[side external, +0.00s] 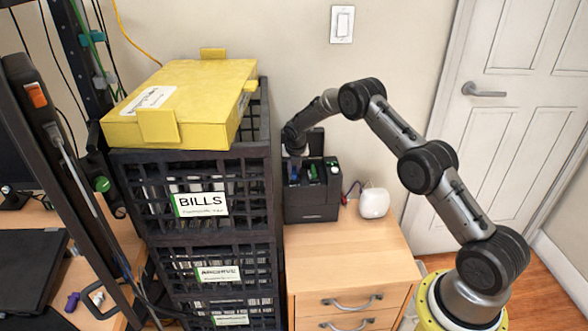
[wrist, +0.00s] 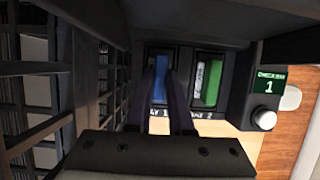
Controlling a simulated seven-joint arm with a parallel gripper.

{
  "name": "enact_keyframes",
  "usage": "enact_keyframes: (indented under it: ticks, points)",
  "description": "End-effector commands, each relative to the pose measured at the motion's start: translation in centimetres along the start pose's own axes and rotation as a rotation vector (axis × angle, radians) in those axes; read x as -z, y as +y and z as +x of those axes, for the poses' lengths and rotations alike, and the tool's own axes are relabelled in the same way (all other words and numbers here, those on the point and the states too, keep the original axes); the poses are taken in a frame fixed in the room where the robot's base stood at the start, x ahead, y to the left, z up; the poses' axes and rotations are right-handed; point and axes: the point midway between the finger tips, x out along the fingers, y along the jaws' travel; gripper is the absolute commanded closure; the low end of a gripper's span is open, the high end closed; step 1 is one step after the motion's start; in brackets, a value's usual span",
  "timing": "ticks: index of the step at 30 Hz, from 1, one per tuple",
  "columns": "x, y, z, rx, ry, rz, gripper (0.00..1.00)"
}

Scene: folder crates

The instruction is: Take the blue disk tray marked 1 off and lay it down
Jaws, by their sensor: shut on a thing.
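The blue disk tray (wrist: 160,90) sits in the bay labelled 1 of a black drive dock (side external: 312,212). My gripper (wrist: 161,74) is shut on the blue tray, with one dark finger on each side of it. The tray seems to be still in or just at its bay; how far out it is I cannot tell. In the side view my gripper's fingers are hidden behind my wrist and the dock. A green disk tray (wrist: 210,82) stands in bay 2, to the right of the blue one.
The dock stands on a wooden drawer cabinet (side external: 350,255) with free top in front. A small white box (side external: 374,202) is to its right. Black crates (side external: 205,240) rise close on the left, topped by a yellow folder box (side external: 190,90). A panel reading 1 (wrist: 268,86) has a knob.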

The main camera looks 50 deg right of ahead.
Motion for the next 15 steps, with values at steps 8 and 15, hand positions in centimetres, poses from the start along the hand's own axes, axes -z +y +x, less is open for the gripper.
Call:
enact_keyframes:
  ticks: [8,15]
  points:
    - [-0.4,0.1,-0.7,-0.002,-0.003,0.001,1.0]
    - [-0.6,0.1,-1.4,-0.002,-0.003,0.001,1.0]
